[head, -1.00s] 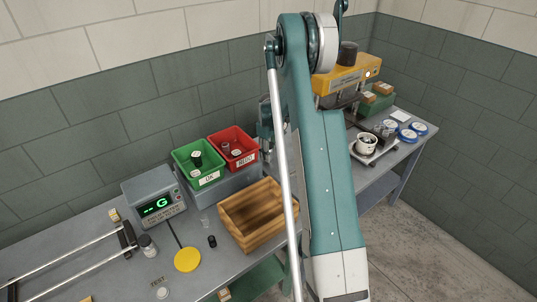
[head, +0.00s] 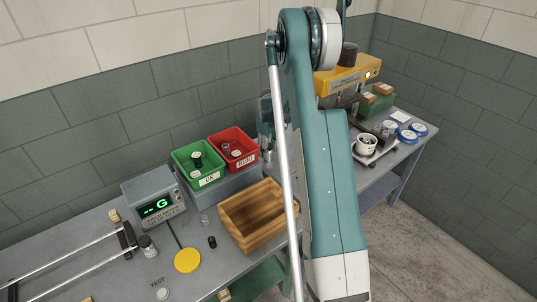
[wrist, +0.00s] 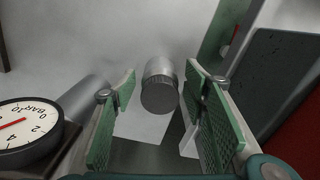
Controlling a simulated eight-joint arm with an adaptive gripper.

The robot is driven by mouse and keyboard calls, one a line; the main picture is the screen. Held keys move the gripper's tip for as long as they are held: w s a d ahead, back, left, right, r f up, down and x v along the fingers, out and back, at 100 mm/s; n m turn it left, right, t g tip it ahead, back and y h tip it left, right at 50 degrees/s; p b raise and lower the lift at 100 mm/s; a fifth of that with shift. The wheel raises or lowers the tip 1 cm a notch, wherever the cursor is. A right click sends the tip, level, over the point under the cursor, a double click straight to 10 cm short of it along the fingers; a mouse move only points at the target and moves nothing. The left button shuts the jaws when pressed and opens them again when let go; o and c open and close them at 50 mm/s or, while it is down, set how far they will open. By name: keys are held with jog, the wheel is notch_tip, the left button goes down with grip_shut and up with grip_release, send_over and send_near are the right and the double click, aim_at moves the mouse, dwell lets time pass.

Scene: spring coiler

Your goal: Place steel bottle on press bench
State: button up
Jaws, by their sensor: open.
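In the wrist view a grey metal cylinder with a dark ribbed cap, which looks like the steel bottle (wrist: 160,88), lies between the fingers of my gripper (wrist: 159,76). The green-padded fingers are apart, with a gap on each side of the cap. A second plain metal cylinder (wrist: 84,98) is left of the left finger. In the head view my gripper (head: 266,112) is partly hidden by my arm, right of the red bin. Small metal shapes show just below it. The bench at the right (head: 398,158), which may be the press bench, carries a yellow machine (head: 345,78).
A pressure gauge (wrist: 28,126) is close at left in the wrist view. The green bin (head: 197,163), red bin (head: 233,148) and wooden box (head: 252,213) stand near my arm. A scale display (head: 155,200) is further left.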

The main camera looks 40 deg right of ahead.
notch_tip(320, 180, up, 10)
jog(key=shift+f, duration=0.25)
